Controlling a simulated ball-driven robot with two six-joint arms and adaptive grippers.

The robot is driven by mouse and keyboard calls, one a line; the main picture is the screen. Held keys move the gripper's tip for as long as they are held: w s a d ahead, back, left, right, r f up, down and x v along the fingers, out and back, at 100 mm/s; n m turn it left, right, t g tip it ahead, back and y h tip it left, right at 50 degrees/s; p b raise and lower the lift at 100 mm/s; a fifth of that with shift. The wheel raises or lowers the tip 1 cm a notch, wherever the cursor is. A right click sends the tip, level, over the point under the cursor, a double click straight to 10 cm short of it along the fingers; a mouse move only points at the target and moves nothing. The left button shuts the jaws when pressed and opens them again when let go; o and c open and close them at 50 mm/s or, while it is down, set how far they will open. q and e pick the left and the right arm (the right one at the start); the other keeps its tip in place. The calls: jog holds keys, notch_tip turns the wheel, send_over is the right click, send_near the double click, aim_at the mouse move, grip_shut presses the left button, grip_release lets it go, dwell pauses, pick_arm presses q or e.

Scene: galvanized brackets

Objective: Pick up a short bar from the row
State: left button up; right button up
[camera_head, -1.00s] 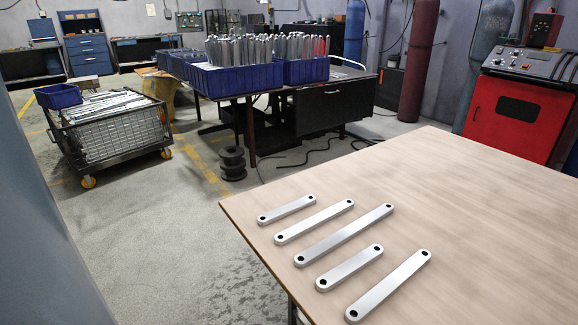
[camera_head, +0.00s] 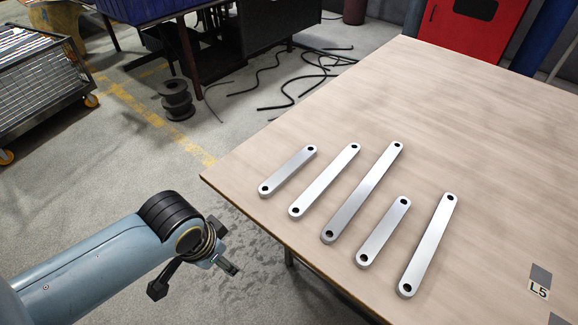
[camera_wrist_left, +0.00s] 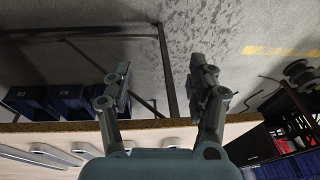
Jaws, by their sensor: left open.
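Several silver bars with a dark hole at each end lie apart in a slanted row on the wooden table. Two are short: one at the left end of the row (camera_head: 288,171) and one second from the right (camera_head: 383,232). The others are longer. My left gripper (camera_head: 203,258) hangs beyond the table's left edge, apart from the bars. In the left wrist view its two fingers (camera_wrist_left: 160,78) are spread with nothing between them. Bar ends show at the bottom of that view, partly hidden behind the gripper. My right gripper is not in view.
The wooden table (camera_head: 500,130) has wide bare room behind and right of the row. An L5 label (camera_head: 539,288) lies at the lower right. Blue bins (camera_wrist_left: 72,98) show near the table edge in the wrist view. A spool (camera_head: 176,100) stands on the floor.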

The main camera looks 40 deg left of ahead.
pick_arm(q)
jog(key=shift+g, duration=0.8)
jog(key=w+r, duration=0.3)
jog(key=w, duration=0.3)
jog(key=w+a+r, duration=0.1)
jog(key=w+r, duration=0.1)
jog(key=w, duration=0.4)
jog(key=w+r+p, duration=0.1)
jog(key=w+r, duration=0.2)
jog(key=w, duration=0.3)
jog(key=shift+a+r, duration=0.2)
jog(key=shift+r, duration=0.15)
jog(key=w+r+g+h, duration=0.1)
jog(key=w+r, duration=0.4)
jog(key=w, duration=0.3)
jog(key=b, duration=0.1)
send_over(291, 166)
jog(key=f, duration=0.4)
jog(key=shift+s+a+f, duration=0.15)
jog(key=shift+a+f, duration=0.15)
jog(key=shift+f, duration=0.05)
jog(key=f, duration=0.2)
jog(key=f+b, duration=0.1)
jog(key=f, duration=0.2)
jog(key=shift+d+f, duration=0.3)
jog(key=shift+f, duration=0.05)
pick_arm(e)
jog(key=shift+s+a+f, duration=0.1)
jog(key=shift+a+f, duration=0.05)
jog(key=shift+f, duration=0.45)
